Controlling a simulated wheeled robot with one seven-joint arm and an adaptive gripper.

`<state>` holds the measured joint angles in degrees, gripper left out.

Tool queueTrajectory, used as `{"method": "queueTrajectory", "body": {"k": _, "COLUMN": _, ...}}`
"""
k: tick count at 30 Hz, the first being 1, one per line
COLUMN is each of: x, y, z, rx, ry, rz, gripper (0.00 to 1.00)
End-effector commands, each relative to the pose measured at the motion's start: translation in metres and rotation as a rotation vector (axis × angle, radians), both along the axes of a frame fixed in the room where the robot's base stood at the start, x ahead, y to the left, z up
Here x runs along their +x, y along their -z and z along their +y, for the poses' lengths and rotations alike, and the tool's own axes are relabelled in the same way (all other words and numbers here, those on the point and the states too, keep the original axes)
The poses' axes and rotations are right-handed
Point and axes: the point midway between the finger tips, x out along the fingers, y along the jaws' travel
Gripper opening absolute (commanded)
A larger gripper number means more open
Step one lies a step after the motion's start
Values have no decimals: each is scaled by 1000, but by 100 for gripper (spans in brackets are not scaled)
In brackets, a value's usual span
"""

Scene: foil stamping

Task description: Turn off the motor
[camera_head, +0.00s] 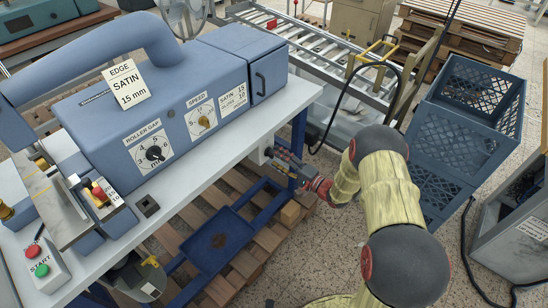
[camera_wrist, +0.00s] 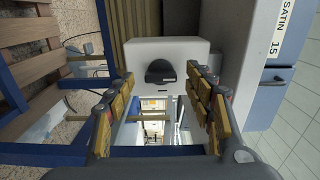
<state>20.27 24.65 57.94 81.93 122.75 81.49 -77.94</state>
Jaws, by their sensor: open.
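A pale grey box with a black rotary knob (camera_wrist: 160,72) on its face fills the middle of the wrist view. The box (camera_head: 256,152) shows in the head view under the front edge of the white bench, partly hidden by my gripper. My gripper (camera_wrist: 160,78) is open, with one finger on each side of the knob and nothing held. In the head view my gripper (camera_head: 270,156) reaches in from the right, close to the box. Whether the fingers touch the knob cannot be told. The blue machine (camera_head: 190,90) stands on the bench.
A START box (camera_head: 42,268) with red and green buttons sits at the bench's left. The white bench edge (camera_head: 225,146) lies just above my gripper. A blue bench frame (camera_head: 220,240) and wooden pallet are below. Blue crates (camera_head: 465,120) stand at the right.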

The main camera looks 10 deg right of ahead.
Motion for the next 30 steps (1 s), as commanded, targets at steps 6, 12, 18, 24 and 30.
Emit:
{"method": "queueTrajectory", "body": {"k": 6, "x": -37, "y": 0, "z": -28, "rx": 2, "ry": 4, "rz": 1, "gripper": 53}}
{"method": "queueTrajectory", "body": {"k": 12, "x": -65, "y": 0, "z": -48, "rx": 0, "ry": 3, "rz": 1, "gripper": 53}}
{"method": "queueTrajectory", "body": {"k": 18, "x": -78, "y": 0, "z": -57, "rx": 1, "ry": 1, "rz": 2, "gripper": 53}}
{"method": "queueTrajectory", "body": {"k": 24, "x": -80, "y": 1, "z": -58, "rx": 1, "ry": -1, "rz": 2, "gripper": 53}}
{"method": "queueTrajectory", "body": {"k": 30, "x": -80, "y": 1, "z": -58, "rx": 0, "ry": 0, "rz": 1, "gripper": 53}}
